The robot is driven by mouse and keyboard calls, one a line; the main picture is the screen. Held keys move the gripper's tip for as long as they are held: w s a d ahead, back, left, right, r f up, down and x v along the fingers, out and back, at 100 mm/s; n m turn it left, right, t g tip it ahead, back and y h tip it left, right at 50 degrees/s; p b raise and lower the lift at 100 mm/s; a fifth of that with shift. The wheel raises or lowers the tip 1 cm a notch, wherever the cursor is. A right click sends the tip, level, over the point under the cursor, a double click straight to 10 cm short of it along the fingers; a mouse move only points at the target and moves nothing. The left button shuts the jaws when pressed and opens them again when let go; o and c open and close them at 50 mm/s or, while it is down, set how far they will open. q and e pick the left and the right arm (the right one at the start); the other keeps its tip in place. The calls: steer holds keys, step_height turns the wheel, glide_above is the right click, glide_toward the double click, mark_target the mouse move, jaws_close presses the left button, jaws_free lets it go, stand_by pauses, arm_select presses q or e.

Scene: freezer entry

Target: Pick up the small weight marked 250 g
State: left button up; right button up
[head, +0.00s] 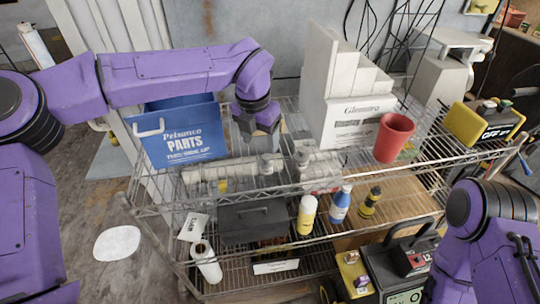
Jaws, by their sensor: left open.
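My left gripper (258,125) points down over the top shelf of the wire rack (240,186), between the blue parts bin and the white carton. Its jaws are open and nothing shows between them. Small grey pieces that look like weights stand on the top shelf just below and in front of it, one at the left (266,163) and one at the right (302,158). Their markings are too small to read, so I cannot tell which is the 250 g one. My right arm is at the lower right, but its gripper is out of the picture.
The blue bin (182,147) stands left of the gripper. The white carton (358,122) and a red cup (394,137) stand to its right. A yellow and black device (486,122) is at the far right. Bottles and a dark box (252,221) sit on the shelf below.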

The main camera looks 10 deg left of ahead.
mark_target(267, 156)
arm_select(q)
steer(key=f+p, duration=0.1)
steer(key=f, duration=0.1)
steer(key=w+d+f+p, duration=0.1)
steer(key=f, duration=0.4)
steer(key=shift+w+d+f+p, duration=0.2)
steer(key=shift+w+f+p, duration=0.05)
steer(key=shift+f+p, duration=0.15)
steer(key=shift+a+f, duration=0.1)
steer(key=shift+f, duration=0.4)
jaws_close()
